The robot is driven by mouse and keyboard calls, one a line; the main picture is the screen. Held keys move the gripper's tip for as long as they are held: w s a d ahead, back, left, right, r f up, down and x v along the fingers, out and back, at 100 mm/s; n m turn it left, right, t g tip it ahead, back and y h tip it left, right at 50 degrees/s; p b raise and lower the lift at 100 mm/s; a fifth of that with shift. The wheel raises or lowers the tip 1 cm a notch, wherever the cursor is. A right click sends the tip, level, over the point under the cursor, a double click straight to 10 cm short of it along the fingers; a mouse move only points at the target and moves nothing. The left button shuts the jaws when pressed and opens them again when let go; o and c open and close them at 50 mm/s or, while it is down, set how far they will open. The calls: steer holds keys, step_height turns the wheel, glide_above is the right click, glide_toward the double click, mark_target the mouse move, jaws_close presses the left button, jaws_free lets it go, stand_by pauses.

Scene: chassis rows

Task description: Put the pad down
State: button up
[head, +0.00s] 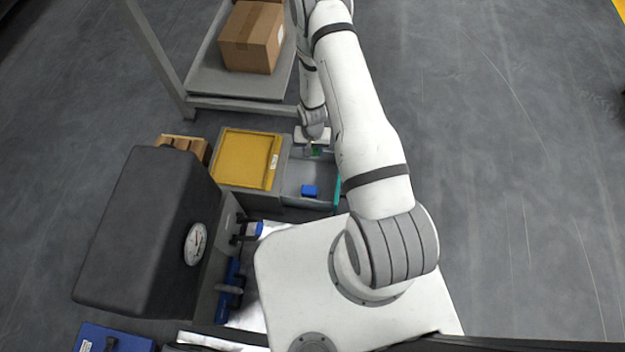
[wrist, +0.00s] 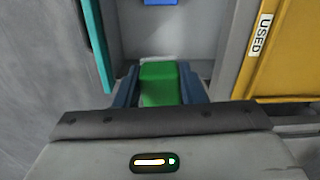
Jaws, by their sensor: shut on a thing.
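My gripper (head: 313,150) is shut on a green pad (wrist: 160,84). The pad sits between its two dark blue fingers in the wrist view, and only a sliver of green shows in the head view. The gripper is at the far end of an open grey bin (head: 313,174), and the pad appears over that bin; its exact height cannot be told. A blue block (head: 309,191) lies on the bin's floor, and its edge shows at the top of the wrist view (wrist: 160,2).
A yellow-topped bin (head: 246,158) with a "USED" label (wrist: 262,34) adjoins the grey bin. A teal strip (wrist: 97,45) runs along the grey bin's other side. A dark case with a dial (head: 145,230) and a cart with a cardboard box (head: 252,37) stand nearby. Open floor lies right.

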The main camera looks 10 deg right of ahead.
steer(key=m+b, duration=0.1)
steer(key=b, duration=0.3)
glide_above(313, 178)
step_height(313, 178, down, 8)
step_height(313, 178, down, 10)
steer(key=b, duration=0.4)
steer(key=shift+f+b, duration=0.2)
steer(key=shift+b, duration=0.1)
steer(key=o, duration=0.9)
